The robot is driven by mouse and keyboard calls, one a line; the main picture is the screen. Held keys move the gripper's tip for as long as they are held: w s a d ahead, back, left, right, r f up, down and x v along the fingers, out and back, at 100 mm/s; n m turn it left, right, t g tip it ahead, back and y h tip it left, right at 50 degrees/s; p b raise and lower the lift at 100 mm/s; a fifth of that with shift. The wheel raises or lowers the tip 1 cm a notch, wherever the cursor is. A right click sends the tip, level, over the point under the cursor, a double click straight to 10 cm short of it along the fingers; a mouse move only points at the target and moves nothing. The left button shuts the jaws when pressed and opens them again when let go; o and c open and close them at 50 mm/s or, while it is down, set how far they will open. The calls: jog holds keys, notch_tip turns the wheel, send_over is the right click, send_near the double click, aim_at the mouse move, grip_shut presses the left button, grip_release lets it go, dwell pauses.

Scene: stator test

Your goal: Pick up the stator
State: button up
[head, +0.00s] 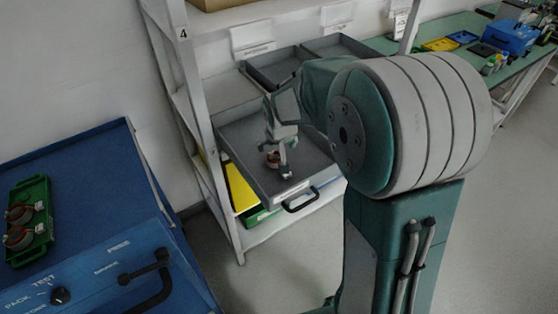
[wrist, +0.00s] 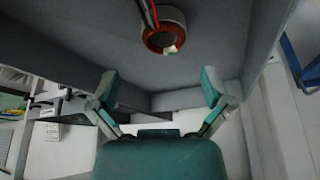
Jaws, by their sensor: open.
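The stator (wrist: 163,35) is a copper-and-grey ring with dark and red wires, lying on the floor of a grey drawer. In the head view the stator (head: 272,158) shows small and partly hidden by my gripper. My gripper (head: 280,160) reaches into the pulled-out drawer (head: 240,140). In the wrist view my gripper (wrist: 158,88) has its two fingers spread wide with nothing between them. The stator lies beyond the fingertips, apart from them, near the top of that view.
The drawer's walls stand close around my gripper. The white shelf post (head: 205,120) rises at its left. Grey trays (head: 275,70) sit on the shelf behind. A blue test bench (head: 90,180) with a green tray (head: 30,222) of reddish ring parts stands at left.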

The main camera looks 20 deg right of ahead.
aim_at(274, 158)
jog(key=shift+w+a+f, duration=0.1)
jog(key=shift+a+f, duration=0.15)
jog(key=shift+f, duration=0.1)
jog(key=f, duration=0.4)
jog(key=shift+w+a+f, duration=0.2)
jog(key=shift+w+a, duration=0.05)
jog(key=shift+w, duration=0.15)
jog(key=shift+w+d+f, duration=0.2)
jog(key=shift+d+f, duration=0.1)
jog(key=shift+d, duration=0.1)
jog(key=shift+a, duration=0.25)
jog(key=c, duration=1.2)
